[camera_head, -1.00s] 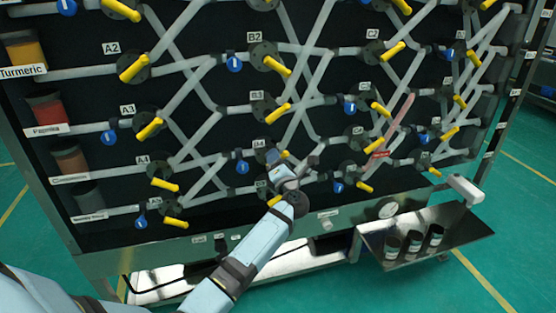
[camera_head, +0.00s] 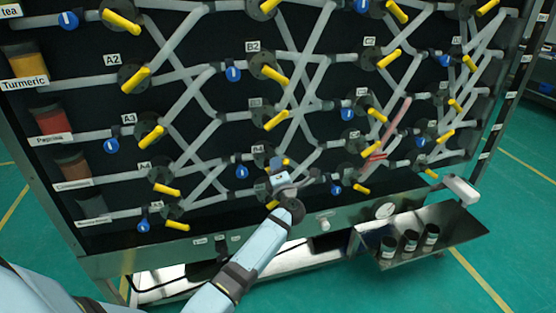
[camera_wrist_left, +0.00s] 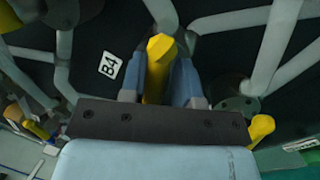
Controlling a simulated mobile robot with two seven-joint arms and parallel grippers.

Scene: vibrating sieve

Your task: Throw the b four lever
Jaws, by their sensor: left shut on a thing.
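The B4 lever is yellow and sits below the B4 label (camera_head: 258,150) on the black panel. Its yellow handle (camera_head: 286,162) shows just above my left gripper (camera_head: 283,170) in the head view. In the left wrist view the handle (camera_wrist_left: 157,68) stands between the two blue-grey fingers of my left gripper (camera_wrist_left: 160,78), which is shut on it. The B4 label also shows to the left in that view (camera_wrist_left: 109,65). The wrist hides much of the valve in the head view. My right gripper is not in view.
Other yellow levers, such as A4 (camera_head: 167,189) and B3 (camera_head: 275,121), and pale pipes surround the gripper. A metal shelf with dark jars (camera_head: 410,241) juts out at the lower right.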

